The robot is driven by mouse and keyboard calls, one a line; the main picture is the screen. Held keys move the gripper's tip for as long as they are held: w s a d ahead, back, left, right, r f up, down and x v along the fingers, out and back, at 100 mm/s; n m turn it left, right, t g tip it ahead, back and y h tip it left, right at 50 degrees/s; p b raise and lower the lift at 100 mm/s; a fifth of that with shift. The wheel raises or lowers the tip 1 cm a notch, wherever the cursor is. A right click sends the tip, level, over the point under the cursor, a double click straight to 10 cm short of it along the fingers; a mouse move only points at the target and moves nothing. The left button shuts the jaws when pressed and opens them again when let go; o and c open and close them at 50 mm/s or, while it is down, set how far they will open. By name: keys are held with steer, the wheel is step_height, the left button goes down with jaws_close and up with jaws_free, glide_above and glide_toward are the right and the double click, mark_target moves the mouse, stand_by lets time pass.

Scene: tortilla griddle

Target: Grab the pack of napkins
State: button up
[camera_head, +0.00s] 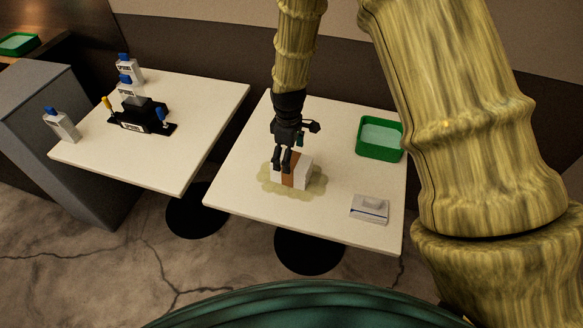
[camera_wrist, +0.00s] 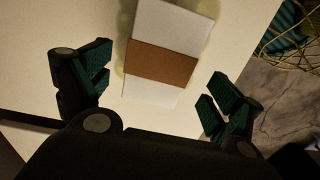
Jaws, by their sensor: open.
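The pack of napkins is a white block with a brown band around its middle. In the head view the pack of napkins (camera_head: 302,173) sits on the right white table, on a pale yellowish patch. In the wrist view the pack of napkins (camera_wrist: 160,60) lies ahead of and between the fingers. My gripper (camera_head: 284,168) is above the pack and hides part of it in the head view. In the wrist view my gripper (camera_wrist: 155,92) is open, one finger on each side of the pack, with gaps between fingers and pack.
On the right table (camera_head: 232,187) stand a green tray (camera_head: 381,152) and a small white-and-grey item (camera_head: 370,208). The left table (camera_head: 205,100) holds a black caddy (camera_head: 140,118) and several white bottles with blue tops (camera_head: 62,126). A gap separates the tables.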

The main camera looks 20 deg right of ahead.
mark_target(291, 162)
steer(key=shift+f, duration=0.75)
steer(key=shift+s+d+f+p, duration=0.1)
steer(key=shift+d+f+p, duration=0.05)
steer(key=shift+f+p, duration=0.3)
steer(key=shift+s+d+f+p, duration=0.15)
steer(key=shift+f+p, duration=0.15)
steer(key=shift+f, duration=0.25)
steer(key=shift+w+d+f+p, duration=0.15)
steer(key=shift+f+p, duration=0.3)
steer(key=shift+f, duration=1.15)
steer(key=c, duration=1.1)
